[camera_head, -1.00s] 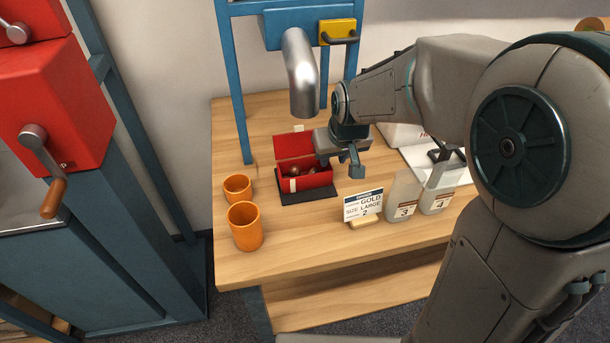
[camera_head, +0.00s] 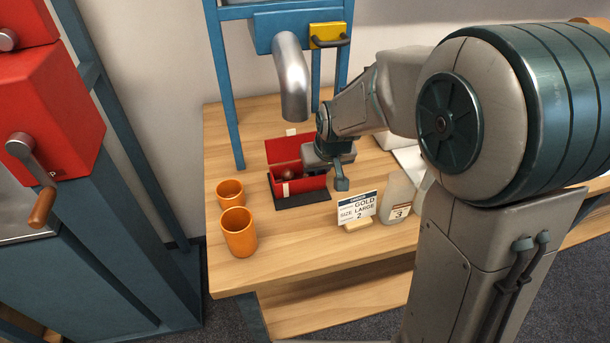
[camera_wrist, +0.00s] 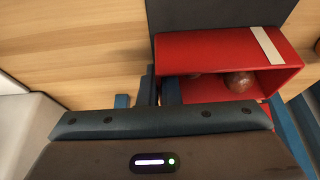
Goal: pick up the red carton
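The red carton (camera_head: 312,184) stands on a black mat (camera_head: 303,199) on the wooden table, its lid raised at the back and a white strip on its front. Brown chestnuts lie inside. In the wrist view the carton (camera_wrist: 198,47) is open toward me, with a chestnut (camera_wrist: 240,82) showing. My gripper (camera_head: 328,172) is at the carton's right end in the head view. In the wrist view the dark fingers of my gripper (camera_wrist: 159,90) are close together at the carton's left edge; one overlaps its opening. Whether they touch or grip the wall is unclear.
Two orange cups (camera_head: 238,232) stand left of the carton. A sign (camera_head: 357,209) and a bottle (camera_head: 398,197) stand to the right. A metal spout (camera_head: 292,75) hangs above and behind. A red cranked machine (camera_head: 60,110) is at far left. The table front is clear.

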